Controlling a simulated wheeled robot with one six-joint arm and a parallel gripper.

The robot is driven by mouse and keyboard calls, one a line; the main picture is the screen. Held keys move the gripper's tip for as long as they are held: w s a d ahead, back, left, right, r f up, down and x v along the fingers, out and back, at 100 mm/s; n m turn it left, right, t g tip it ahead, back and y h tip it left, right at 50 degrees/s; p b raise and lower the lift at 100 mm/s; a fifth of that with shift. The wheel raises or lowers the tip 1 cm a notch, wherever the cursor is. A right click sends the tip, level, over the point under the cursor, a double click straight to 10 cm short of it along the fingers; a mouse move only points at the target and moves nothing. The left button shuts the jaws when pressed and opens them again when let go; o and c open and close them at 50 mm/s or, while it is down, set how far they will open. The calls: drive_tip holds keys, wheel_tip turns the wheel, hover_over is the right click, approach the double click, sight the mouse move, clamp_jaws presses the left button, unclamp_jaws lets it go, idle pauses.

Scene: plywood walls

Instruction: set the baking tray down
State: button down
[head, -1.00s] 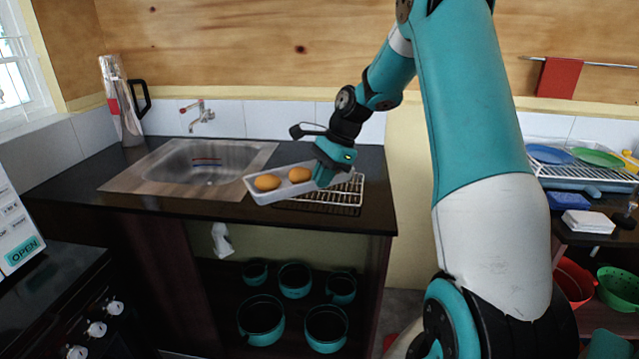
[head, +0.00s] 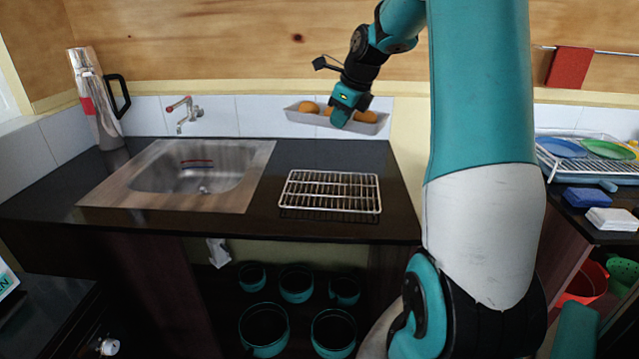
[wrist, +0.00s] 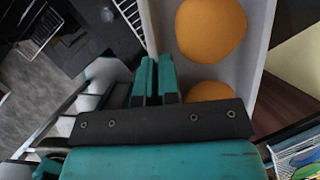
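The baking tray (head: 378,127) is a shallow pale grey tray with orange-brown buns (head: 308,107) in it. It hangs in the air above the back of the dark counter, in front of the tiles. My gripper (head: 345,112) is shut on its near long side. In the wrist view the two teal fingers (wrist: 156,80) pinch the tray wall, and the tray (wrist: 256,50) with two buns (wrist: 211,28) fills the upper right. A wire rack (head: 331,191) lies empty on the counter, lower and nearer than the tray.
A sink (head: 190,175) with a tap (head: 183,113) is left of the rack, and a tall flask (head: 97,100) stands at the far left. Teal pots (head: 264,328) sit on the shelf below. A dish rack (head: 590,165) is at right. Counter around the wire rack is clear.

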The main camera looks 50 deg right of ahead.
drive_tip(key=p, duration=0.1)
hover_over(331, 198)
drive_tip(key=s, duration=0.1)
wheel_tip(331, 198, down, 16)
drive_tip(key=shift+s+d+r, duration=0.1)
drive_tip(key=shift+s, duration=0.05)
drive_tip(key=shift+f, duration=2.15)
drive_tip(key=c, duration=1.3)
unclamp_jaws()
drive_tip(key=shift+c, duration=0.2)
drive_tip(key=shift+r+p, duration=0.15)
drive_tip(key=shift+p, duration=0.15)
